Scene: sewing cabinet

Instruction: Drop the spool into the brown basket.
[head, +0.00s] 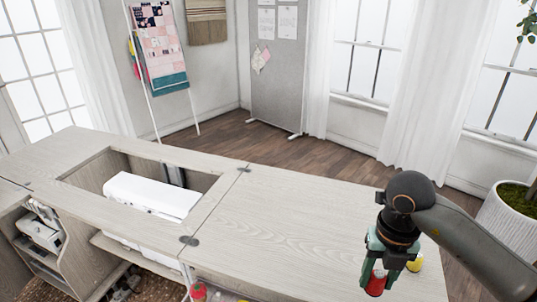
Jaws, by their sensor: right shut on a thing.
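My right gripper (377,271) points down over the right end of the pale wooden cabinet top (290,225). It is shut on a red spool (376,284), which shows at its fingertips. I cannot tell whether the spool still touches the top. A yellow spool-like thing (415,263) shows just right of the gripper, partly hidden by it. I cannot make out a brown basket in this view. My left gripper is not in view.
A recess in the cabinet top holds a white sewing machine (150,194). A small red thing (198,291) shows below the front edge. A white planter (510,215) stands at the right. The middle of the top is clear.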

